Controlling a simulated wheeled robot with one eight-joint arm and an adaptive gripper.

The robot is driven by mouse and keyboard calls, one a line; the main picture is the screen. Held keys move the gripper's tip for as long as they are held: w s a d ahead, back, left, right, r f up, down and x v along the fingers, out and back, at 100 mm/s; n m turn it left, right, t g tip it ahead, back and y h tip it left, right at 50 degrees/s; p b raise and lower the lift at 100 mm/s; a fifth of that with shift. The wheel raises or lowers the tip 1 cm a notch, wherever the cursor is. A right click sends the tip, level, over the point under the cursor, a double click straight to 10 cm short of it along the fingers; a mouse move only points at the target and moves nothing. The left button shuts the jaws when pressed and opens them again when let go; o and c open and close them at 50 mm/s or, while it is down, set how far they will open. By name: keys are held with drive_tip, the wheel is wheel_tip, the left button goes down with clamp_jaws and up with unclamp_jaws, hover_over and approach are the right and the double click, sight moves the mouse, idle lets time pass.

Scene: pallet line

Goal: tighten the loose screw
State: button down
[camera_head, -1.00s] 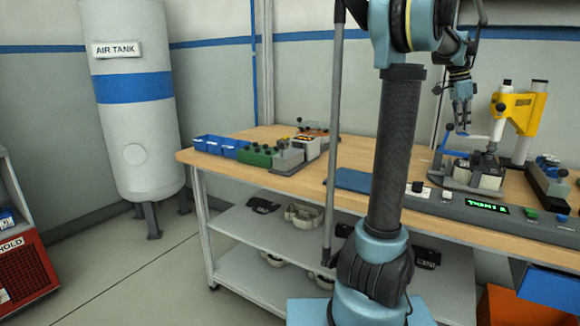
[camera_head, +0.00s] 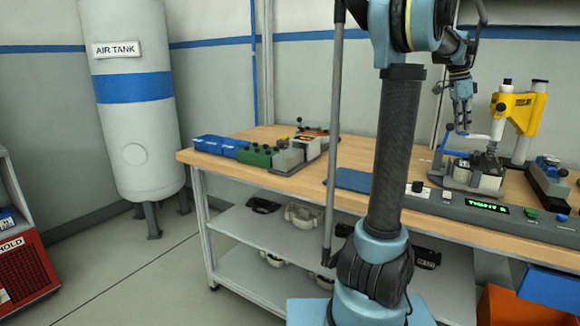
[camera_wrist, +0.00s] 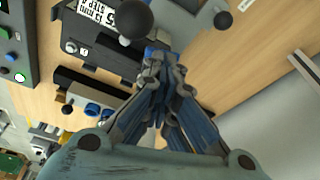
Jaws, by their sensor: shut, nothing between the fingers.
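My gripper (camera_head: 462,128) hangs over the right part of the bench in the head view, shut and empty, beside a blue lever arm (camera_head: 475,136). In the wrist view its fingertips (camera_wrist: 160,58) meet just below a large black ball knob (camera_wrist: 136,18); I cannot tell whether they touch it. Right of my gripper in the head view stands a yellow-and-white tool post (camera_head: 520,112). A small pale part with a dark top (camera_head: 484,166) sits in a grey fixture (camera_head: 465,181) below. The loose screw is too small to make out.
A control panel with a green-lit display (camera_head: 489,207) lies along the bench's front edge. The bench middle is mostly clear.

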drive_tip(key=shift+f, duration=0.3)
drive_tip(key=shift+r, duration=0.2)
idle(5.9)
wheel_tip(320, 180, up, 9)
idle(1.4)
